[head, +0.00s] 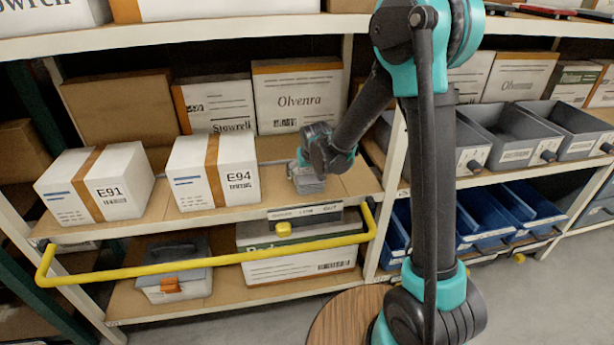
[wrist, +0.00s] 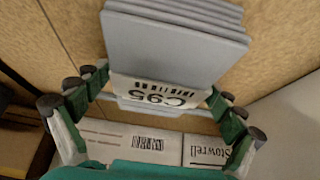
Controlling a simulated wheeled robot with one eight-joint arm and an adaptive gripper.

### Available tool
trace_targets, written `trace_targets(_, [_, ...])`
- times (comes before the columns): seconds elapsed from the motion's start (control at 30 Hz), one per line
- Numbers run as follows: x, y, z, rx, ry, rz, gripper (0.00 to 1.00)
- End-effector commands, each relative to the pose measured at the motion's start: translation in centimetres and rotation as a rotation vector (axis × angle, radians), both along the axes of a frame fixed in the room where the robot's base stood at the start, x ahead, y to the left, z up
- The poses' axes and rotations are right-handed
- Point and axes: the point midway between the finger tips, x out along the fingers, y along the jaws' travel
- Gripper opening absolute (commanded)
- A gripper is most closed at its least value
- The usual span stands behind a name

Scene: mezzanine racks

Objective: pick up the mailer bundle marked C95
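The mailer bundle marked C95 (wrist: 175,45) is a stack of flat grey mailers with a white label band. It fills the upper middle of the wrist view, its marking upside down. In the head view the bundle (head: 308,183) sits on the middle shelf, partly hidden under my gripper (head: 316,162). In the wrist view my gripper (wrist: 158,88) has its fingers spread, one on each side of the bundle near the label band. They are very close to its sides; firm contact does not show, and the gripper looks open around it.
White boxes E91 (head: 97,186) and E94 (head: 214,175) stand left on the same shelf. Stowrell (head: 218,106) and Olvenra (head: 298,97) cartons stand behind. A yellow rail (head: 200,262) runs along the front. Grey bins (head: 510,135) are at right.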

Motion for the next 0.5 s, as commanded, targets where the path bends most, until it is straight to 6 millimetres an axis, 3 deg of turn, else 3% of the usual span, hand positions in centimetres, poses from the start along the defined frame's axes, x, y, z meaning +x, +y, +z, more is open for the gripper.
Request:
trace_targets(0.03, [0.0, 0.0, 0.01, 0.0, 0.0, 0.0, 0.83])
trace_targets(0.3, [0.0, 0.0, 0.01, 0.0, 0.0, 0.0, 0.5])
trace_targets(0.5, [0.01, 0.0, 0.03, 0.0, 0.0, 0.0, 0.5])
